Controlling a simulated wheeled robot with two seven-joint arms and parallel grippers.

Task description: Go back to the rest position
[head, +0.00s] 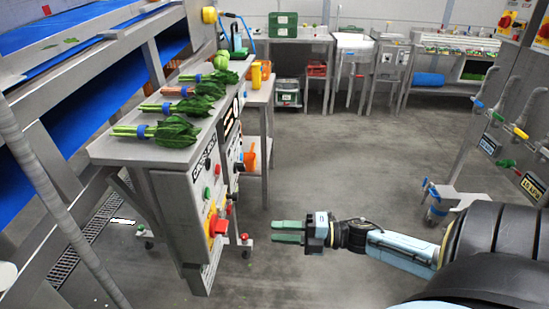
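My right gripper (289,232) reaches in from the lower right, with its green fingers pointing left. It hangs over open floor, just right of the steel cabinet's front, apart from it. My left gripper is not in view. Several bunches of leafy greens with blue bands, such as the nearest bunch (172,131), lie in a row on the steel counter (135,155).
The steel cabinet has a red button (219,226) and other controls facing my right gripper. An orange container (249,157) sits on a side shelf behind. A blue conveyor (100,110) runs at left. Valves and pipes (520,110) line the right. The middle floor (340,175) is clear.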

